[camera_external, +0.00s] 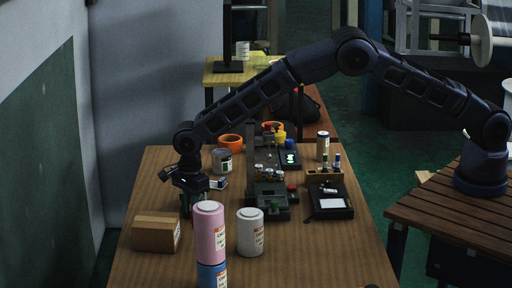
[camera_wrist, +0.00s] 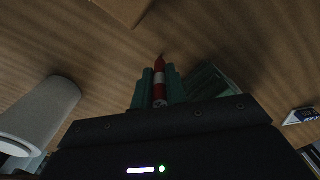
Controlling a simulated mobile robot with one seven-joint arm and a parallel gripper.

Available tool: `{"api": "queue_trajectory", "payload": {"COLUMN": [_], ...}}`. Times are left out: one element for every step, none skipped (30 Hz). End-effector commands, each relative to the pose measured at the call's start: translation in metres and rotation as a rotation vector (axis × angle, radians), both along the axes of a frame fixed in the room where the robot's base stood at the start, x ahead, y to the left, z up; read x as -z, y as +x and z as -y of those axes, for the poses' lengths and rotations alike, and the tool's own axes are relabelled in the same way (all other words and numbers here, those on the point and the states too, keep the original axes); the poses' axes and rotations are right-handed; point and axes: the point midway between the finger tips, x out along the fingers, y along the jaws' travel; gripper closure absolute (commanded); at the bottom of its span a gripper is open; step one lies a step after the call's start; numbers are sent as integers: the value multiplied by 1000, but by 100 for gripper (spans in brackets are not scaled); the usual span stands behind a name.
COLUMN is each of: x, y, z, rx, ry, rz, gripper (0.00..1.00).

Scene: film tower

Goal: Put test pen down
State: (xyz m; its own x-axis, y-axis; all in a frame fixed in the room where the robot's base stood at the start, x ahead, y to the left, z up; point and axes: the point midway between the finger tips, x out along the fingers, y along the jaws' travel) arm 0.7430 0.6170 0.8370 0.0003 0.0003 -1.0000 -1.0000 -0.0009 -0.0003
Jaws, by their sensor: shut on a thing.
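The test pen (camera_wrist: 159,72) is red with a white band and a dark pointed tip. In the wrist view it sits between the two teal fingers of my gripper (camera_wrist: 158,90), which is shut on it. The tip points away from the camera, towards the wooden tabletop. In the external view my gripper (camera_external: 190,207) hangs low over the left part of the wooden table (camera_external: 316,262), behind the pink cylinder. The pen cannot be made out there. I cannot tell whether its tip touches the wood.
A cardboard box (camera_external: 155,234) stands left of my gripper. A pink cylinder (camera_external: 208,235) on a blue one (camera_external: 211,274) and a white cylinder (camera_external: 250,233) stand in front.

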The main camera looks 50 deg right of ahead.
Motion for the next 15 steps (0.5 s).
{"api": "queue_trajectory", "payload": {"x": [1,1,2,3,3,3,3,3,3,3,3,3,3,3,2], "y": [0,0,0,0,0,0,0,0,0,0,0,0,0,0,0], "z": [0,0,0,0,0,0,0,0,0,0,0,0,0,0,0], "rx": [0,0,0,0,0,0,0,0,0,0,0,0,0,0,0], "ry": [0,0,0,0,0,0,0,0,0,0,0,0,0,0,0], "rz": [0,0,0,0,0,0,0,0,0,0,0,0,0,0,0], "gripper": [100,100,100,100,82,75,69,64,64,64,64,64,64,64,64]}}
